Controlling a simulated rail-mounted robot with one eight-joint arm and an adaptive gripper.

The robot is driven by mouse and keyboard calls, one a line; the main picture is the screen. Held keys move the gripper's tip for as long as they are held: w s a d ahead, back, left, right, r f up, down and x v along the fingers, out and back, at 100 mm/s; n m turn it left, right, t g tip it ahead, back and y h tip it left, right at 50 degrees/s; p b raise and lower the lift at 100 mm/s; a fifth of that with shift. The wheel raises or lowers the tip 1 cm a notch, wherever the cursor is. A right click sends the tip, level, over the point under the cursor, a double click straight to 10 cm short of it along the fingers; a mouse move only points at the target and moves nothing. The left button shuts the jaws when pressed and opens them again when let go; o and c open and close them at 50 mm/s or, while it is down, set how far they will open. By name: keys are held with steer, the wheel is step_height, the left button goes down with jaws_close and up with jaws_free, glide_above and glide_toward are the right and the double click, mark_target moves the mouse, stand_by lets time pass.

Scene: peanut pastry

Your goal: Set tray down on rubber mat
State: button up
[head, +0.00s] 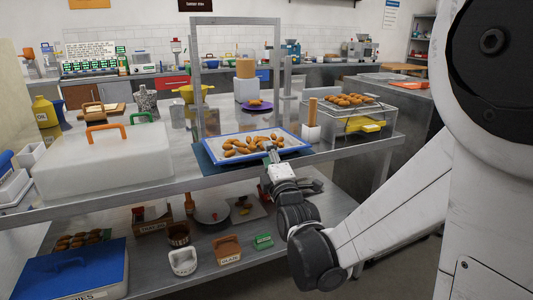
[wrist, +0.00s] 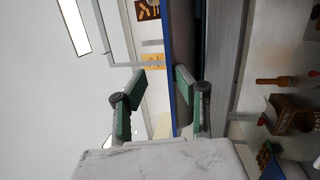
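The tray (head: 290,137) has a blue rim and a pale inside and carries several brown pastries. It lies over the dark teal rubber mat (head: 202,160) on the upper steel table, and the mat shows at its left and front. I cannot tell whether the tray touches the mat all over. My gripper (head: 268,148) is at the tray's front edge. In the wrist view, my gripper's green-padded fingers (wrist: 161,73) stand apart, with the blue tray edge (wrist: 168,50) running between them, close to the right finger. The near rim is partly hidden by my gripper in the head view.
A metal frame (head: 195,80) stands behind the tray. A large white box with orange handle (head: 105,155) is to the left. A clear box topped by a rack of pastries (head: 350,115) is to the right. The lower shelf holds containers, including a blue-lidded box (head: 75,270).

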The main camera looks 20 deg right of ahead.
steer(key=s+d, duration=0.1)
steer(key=s, duration=0.6)
steer(key=shift+s, duration=0.25)
stand_by(1.0)
steer(key=s+f+m+g, duration=0.35)
steer(key=s+m, duration=0.25)
steer(key=s, duration=0.2)
steer(key=s+a+f+m+g, duration=0.1)
steer(key=s+f+m+g, duration=0.2)
steer(key=s+m+g, duration=0.3)
steer(key=s+f+m+g, duration=0.35)
steer(key=s+m, duration=0.25)
steer(key=s, duration=0.3)
step_height(320, 180, up, 17)
steer(key=p, duration=1.7)
